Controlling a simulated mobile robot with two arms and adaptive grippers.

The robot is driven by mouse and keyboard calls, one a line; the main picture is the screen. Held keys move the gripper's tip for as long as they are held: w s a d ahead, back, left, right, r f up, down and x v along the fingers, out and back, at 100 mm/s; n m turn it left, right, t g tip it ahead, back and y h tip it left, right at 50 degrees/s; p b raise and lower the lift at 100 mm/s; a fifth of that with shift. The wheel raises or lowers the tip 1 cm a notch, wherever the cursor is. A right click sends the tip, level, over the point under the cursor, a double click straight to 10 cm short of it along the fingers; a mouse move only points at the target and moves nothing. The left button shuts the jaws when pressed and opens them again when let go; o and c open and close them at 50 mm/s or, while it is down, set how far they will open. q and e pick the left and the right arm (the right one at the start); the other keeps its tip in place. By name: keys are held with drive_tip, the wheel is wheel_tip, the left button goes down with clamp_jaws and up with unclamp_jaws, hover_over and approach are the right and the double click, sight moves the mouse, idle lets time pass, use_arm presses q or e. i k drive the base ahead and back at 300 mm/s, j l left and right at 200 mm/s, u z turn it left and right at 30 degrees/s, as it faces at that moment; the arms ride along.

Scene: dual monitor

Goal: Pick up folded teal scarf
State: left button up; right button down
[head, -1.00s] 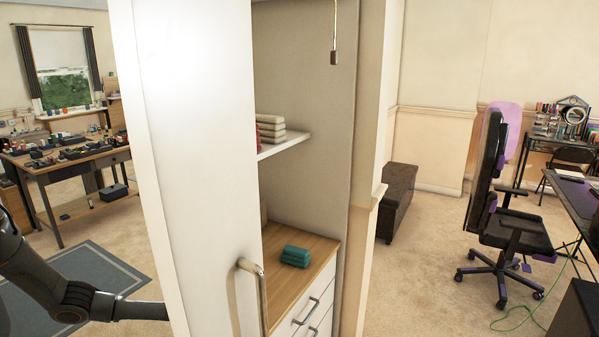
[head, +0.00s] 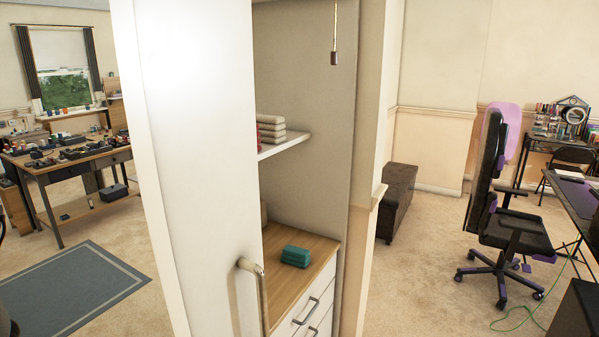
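The folded teal scarf (head: 295,256) lies as a small stacked bundle on the wooden top (head: 310,262) of a drawer unit inside an open wardrobe. It sits near the middle of the visible part of that surface, with nothing on top of it. Neither of my grippers is in view. Only dark bits of my arm show at the left edge of the picture.
A white wardrobe door (head: 195,150) with a metal handle (head: 252,268) covers the left part of the compartment. A shelf (head: 285,146) with folded cloths (head: 270,131) is above the scarf. A pull cord (head: 334,57) hangs overhead.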

sight(295, 256)
drive_tip(key=i+l+u, duration=0.15)
drive_tip(key=u, duration=0.2)
drive_tip(key=i+l+u, duration=0.15)
drive_tip(key=u, duration=0.15)
drive_tip(key=i+l+u, duration=0.1)
drive_tip(key=u, duration=0.25)
drive_tip(key=k+l, duration=0.05)
drive_tip(key=l, duration=0.05)
